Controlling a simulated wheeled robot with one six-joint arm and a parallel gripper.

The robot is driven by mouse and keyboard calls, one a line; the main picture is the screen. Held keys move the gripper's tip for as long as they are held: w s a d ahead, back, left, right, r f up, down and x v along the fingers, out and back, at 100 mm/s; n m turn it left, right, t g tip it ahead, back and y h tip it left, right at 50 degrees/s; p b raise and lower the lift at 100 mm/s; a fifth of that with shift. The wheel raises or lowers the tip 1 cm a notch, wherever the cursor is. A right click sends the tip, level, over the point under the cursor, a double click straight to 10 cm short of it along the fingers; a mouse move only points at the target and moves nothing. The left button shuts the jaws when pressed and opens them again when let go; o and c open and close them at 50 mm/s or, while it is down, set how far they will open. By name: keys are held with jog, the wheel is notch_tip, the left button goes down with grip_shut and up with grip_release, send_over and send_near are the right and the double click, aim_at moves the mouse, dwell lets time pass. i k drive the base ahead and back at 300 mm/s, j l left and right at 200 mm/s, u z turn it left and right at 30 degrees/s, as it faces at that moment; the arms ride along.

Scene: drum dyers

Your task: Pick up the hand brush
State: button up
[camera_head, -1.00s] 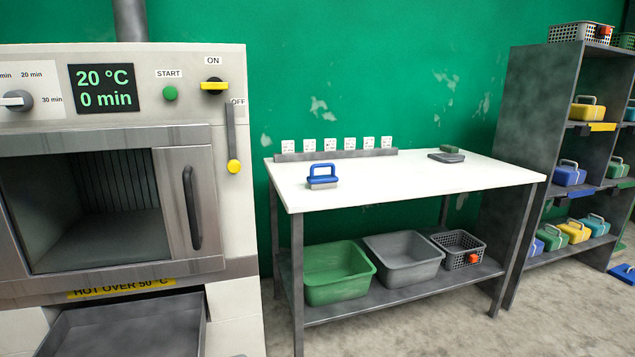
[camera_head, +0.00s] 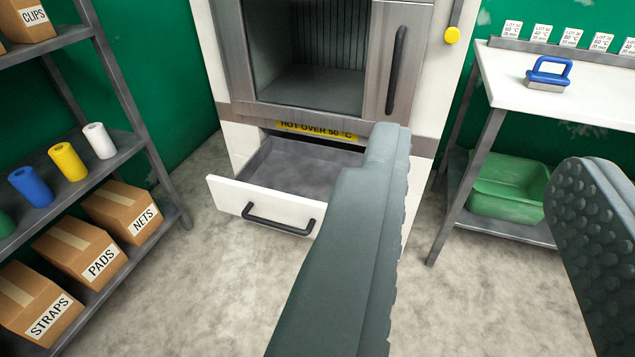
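A blue-handled block with a grey underside, which looks like the hand brush (camera_head: 548,74), rests upright on the white table top (camera_head: 590,99) at the upper right. I cannot make out bristles. My gripper (camera_head: 487,150) is open, with its two dark grey fingers wide apart and nothing between them. The right finger shows a studded inner pad. In the picture the brush lies above and to the right of the gap between the fingertips, beyond them and apart from them. Nothing covers the brush.
A machine has an open chamber (camera_head: 310,90) and a pulled-out drawer (camera_head: 265,205) below. A green tub (camera_head: 505,190) sits on the table's lower shelf. A left rack (camera_head: 125,150) holds rolls and labelled boxes. The floor (camera_head: 235,290) between is clear.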

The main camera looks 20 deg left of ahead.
aim_at(542, 81)
jog(key=i+l, duration=0.2)
jog(key=i, duration=0.3)
jog(key=i+l, duration=0.15)
jog(key=i, duration=0.4)
jog(key=i+l+z, duration=0.1)
jog(key=i, duration=0.4)
jog(key=i+l, duration=0.2)
jog(key=i, duration=0.3)
